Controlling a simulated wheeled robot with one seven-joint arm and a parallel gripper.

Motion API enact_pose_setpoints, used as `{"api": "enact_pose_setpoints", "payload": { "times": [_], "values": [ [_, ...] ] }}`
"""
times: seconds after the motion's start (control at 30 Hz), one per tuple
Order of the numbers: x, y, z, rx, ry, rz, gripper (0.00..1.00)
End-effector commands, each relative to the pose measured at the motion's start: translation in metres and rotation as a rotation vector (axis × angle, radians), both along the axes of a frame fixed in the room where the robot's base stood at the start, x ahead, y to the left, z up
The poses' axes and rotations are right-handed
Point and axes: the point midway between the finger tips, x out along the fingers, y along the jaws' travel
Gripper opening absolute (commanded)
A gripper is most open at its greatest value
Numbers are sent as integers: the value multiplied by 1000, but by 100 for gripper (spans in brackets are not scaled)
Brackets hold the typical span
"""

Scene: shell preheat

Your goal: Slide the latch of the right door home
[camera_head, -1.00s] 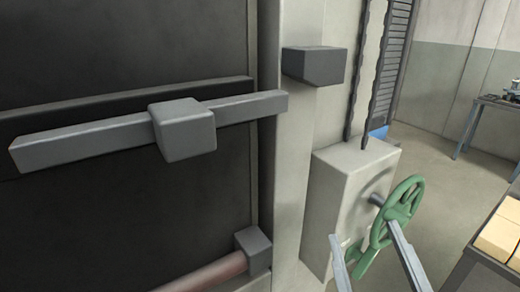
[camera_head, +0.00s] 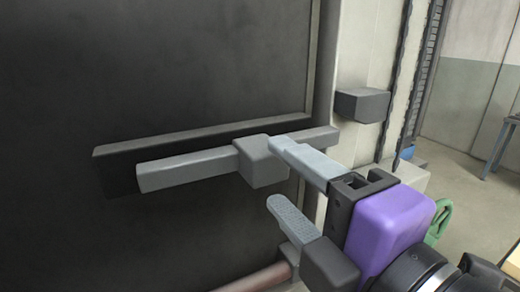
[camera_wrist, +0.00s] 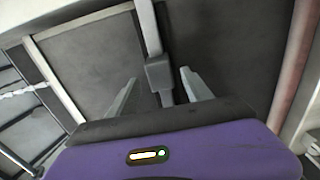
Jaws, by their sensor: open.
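The latch of the door is a grey bar (camera_head: 185,170) with a square grey knob (camera_head: 262,163) on it, lying across the dark door (camera_head: 170,70). The bar's right end stops to the left of a dark grey block (camera_head: 362,105) on the pale frame. My gripper (camera_head: 278,173) is open at the knob, one finger at its upper right edge and the other below it in the head view. In the wrist view the knob (camera_wrist: 160,74) shows between the two spread fingers (camera_wrist: 160,92), with gaps on both sides. I cannot tell how deep the fingers reach.
A reddish-brown bar (camera_head: 255,280) runs along the door below my gripper; it also shows at the right of the wrist view (camera_wrist: 296,60). A green handwheel (camera_head: 440,220) is partly hidden behind my gripper. Open floor (camera_head: 450,170) lies to the right.

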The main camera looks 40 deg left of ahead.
Motion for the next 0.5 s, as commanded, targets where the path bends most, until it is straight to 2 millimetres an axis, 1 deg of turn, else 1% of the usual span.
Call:
{"api": "enact_pose_setpoints", "payload": {
  "times": [0.17, 0.4, 0.5],
  "values": [
    [5, 16, 2, -4, 1, 4, 58],
    [19, 51, 2, -4, 1, 3, 58],
    [24, 61, 2, -2, 1, 3, 58]
  ]
}}
